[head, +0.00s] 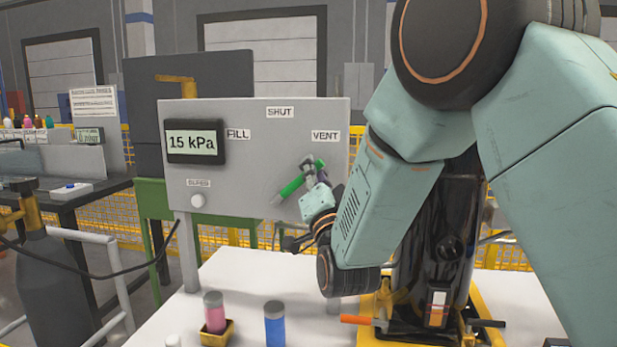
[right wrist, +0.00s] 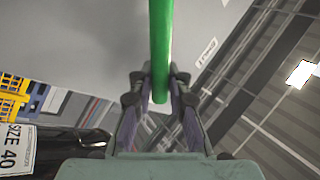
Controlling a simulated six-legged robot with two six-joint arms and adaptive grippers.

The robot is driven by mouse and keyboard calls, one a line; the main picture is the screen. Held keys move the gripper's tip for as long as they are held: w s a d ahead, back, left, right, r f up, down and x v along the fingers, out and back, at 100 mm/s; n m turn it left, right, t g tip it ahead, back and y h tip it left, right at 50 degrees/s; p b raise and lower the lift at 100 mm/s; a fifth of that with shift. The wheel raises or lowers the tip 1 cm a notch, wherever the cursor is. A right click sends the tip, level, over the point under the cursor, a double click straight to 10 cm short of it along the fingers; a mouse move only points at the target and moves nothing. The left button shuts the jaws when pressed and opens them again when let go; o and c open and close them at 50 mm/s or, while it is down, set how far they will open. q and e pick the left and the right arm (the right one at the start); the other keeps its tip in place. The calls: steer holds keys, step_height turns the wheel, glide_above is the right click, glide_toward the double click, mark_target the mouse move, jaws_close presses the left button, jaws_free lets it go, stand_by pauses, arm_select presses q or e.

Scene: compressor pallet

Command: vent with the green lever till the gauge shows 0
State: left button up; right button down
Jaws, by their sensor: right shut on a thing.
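The grey panel (head: 255,150) stands ahead in the head view, with labels FILL, SHUT and VENT. Its gauge (head: 193,142) reads 15 kPa. The green lever (head: 291,187) is tilted, with its upper right end just below the VENT label (head: 325,136). My right gripper (head: 309,174) is shut on the lever, in front of the panel. In the right wrist view the green lever (right wrist: 161,45) passes between the two fingers of the gripper (right wrist: 159,82). The gripper and wrist hide part of the lever and its pivot. My left gripper is not in view.
A white knob (head: 197,201) sits low on the panel. A pink cylinder (head: 214,314) in a yellow holder and a blue cylinder (head: 275,325) stand on the white surface (head: 240,274) below. A black tank (head: 430,235) stands behind my right arm. A dark gas cylinder (head: 48,280) is at left.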

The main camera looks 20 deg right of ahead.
steer(key=shift+f+m, duration=0.25)
steer(key=shift+m, duration=0.05)
steer(key=c, duration=1.3)
jaws_free()
steer(key=shift+w, duration=0.1)
steer(key=shift+r, duration=0.1)
steer(key=shift+v, duration=6.15)
